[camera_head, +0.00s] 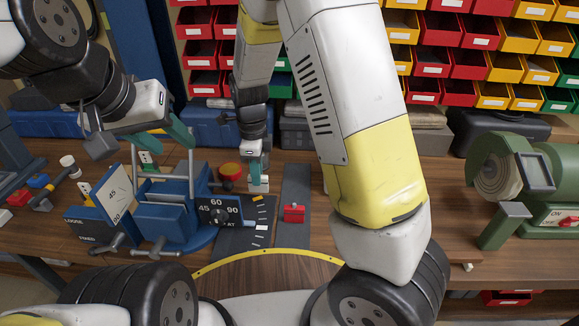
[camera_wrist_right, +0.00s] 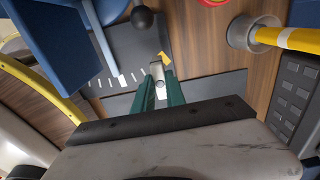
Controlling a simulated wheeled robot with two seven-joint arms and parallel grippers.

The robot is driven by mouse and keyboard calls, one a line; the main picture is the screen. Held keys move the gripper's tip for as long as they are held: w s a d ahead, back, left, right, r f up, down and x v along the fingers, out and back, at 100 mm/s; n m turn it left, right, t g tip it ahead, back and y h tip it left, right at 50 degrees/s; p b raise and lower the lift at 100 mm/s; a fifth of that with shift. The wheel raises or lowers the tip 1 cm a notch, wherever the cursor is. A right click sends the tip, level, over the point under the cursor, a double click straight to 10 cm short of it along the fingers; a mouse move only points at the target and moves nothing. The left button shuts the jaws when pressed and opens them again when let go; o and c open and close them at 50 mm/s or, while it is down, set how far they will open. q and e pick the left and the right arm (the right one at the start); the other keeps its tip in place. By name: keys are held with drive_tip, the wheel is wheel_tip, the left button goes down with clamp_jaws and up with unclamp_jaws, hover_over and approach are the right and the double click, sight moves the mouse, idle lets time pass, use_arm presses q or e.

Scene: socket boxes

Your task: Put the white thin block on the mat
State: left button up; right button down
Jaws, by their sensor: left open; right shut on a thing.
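My right gripper (camera_head: 258,181) is shut on a small pale block, most likely the white thin block (camera_wrist_right: 157,69), held between its green fingertips (camera_wrist_right: 158,86). It is over a dark mat-like panel (camera_head: 261,212) with white ticks and a yellow arrow; the panel also shows in the right wrist view (camera_wrist_right: 133,48). I cannot tell whether the block touches the panel. A second dark strip (camera_head: 294,232) lies to its right with a red block (camera_head: 294,213) on it. My left gripper (camera_head: 150,140) is open and empty above the blue fixture.
The blue fixture (camera_head: 170,222) with a 45-60-90 dial (camera_head: 219,214) stands left of the panel. A red-topped round thing (camera_head: 230,170) is behind it. A green machine (camera_head: 520,175) is at the right. Colored bins (camera_head: 470,35) fill the back.

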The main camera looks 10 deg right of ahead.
drive_tip(key=shift+w+d+f, duration=0.8)
drive_tip(key=shift+w+d, duration=0.4)
drive_tip(key=shift+d, duration=0.85)
drive_tip(key=shift+w+d+f, duration=0.8)
drive_tip(key=shift+w+d, duration=0.4)
drive_tip(key=shift+d, duration=0.8)
drive_tip(key=shift+w+d+f, duration=0.8)
drive_tip(key=shift+w+d, duration=0.4)
drive_tip(key=shift+d, duration=0.85)
drive_tip(key=shift+f, duration=0.15)
drive_tip(key=c, duration=1.4)
unclamp_jaws()
wheel_tip(320, 180, up, 12)
drive_tip(key=s+r+n+t, duration=0.2)
drive_tip(key=s+r+n, duration=0.3)
drive_tip(key=s+n, duration=0.2)
drive_tip(key=s+d+r+n+t+y, duration=0.1)
drive_tip(key=s+r+n+t, duration=0.1)
drive_tip(key=s+r+n, duration=0.3)
drive_tip(key=s+d+r+n+t+y, duration=0.1)
drive_tip(key=s+r+n, duration=0.5)
drive_tip(key=s, duration=0.6)
drive_tip(key=shift+d+n+t, duration=0.25)
drive_tip(key=shift+n+t, duration=0.35)
drive_tip(key=shift+n, duration=0.8)
